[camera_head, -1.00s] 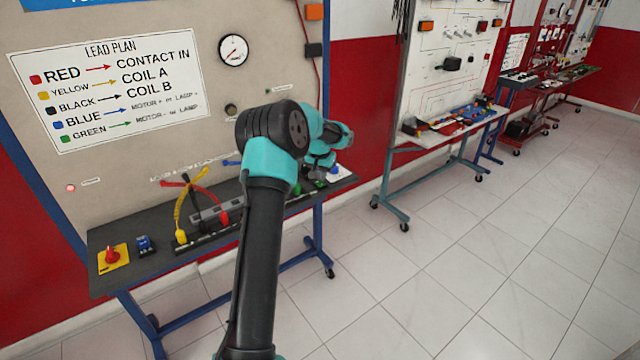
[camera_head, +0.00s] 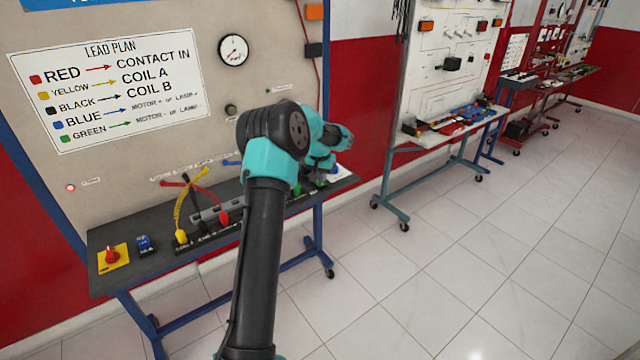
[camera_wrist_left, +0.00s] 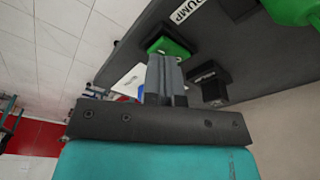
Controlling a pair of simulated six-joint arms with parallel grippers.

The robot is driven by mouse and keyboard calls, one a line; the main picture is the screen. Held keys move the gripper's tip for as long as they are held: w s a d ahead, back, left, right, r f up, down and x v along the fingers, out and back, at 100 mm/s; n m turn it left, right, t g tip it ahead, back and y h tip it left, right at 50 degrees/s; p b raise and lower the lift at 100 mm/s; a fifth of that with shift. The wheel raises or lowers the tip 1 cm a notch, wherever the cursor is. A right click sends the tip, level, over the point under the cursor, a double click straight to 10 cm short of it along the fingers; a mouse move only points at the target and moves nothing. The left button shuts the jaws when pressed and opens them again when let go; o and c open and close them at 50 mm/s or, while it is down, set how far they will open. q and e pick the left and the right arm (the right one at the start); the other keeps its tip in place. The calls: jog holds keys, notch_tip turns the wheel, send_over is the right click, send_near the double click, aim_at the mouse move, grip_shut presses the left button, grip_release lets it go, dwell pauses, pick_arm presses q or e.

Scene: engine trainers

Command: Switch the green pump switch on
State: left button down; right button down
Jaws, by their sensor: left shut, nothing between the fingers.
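The green pump switch (camera_wrist_left: 176,46) is a small green rocker in a dark housing on the dark panel in the left wrist view, beside the white PUMP label (camera_wrist_left: 188,10). My left gripper (camera_wrist_left: 165,62) is shut and empty. Its fingertips are right at the switch and overlap its lower edge; I cannot tell whether they touch it. In the head view the green switch (camera_head: 321,184) shows just below my left gripper (camera_head: 318,175), partly hidden by the hand. Whether the switch is on or off cannot be made out. My right gripper is in neither view.
A black block (camera_wrist_left: 209,84) stands close right of the fingers in the wrist view. A red knob on a yellow plate (camera_head: 112,257), a blue switch (camera_head: 145,244) and colored leads (camera_head: 181,205) are on the bench's left. Open floor (camera_head: 450,260) lies to the right.

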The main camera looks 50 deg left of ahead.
pick_arm(q)
jog(key=shift+f, duration=0.75)
dwell(0.5)
jog(key=shift+r, duration=3.5)
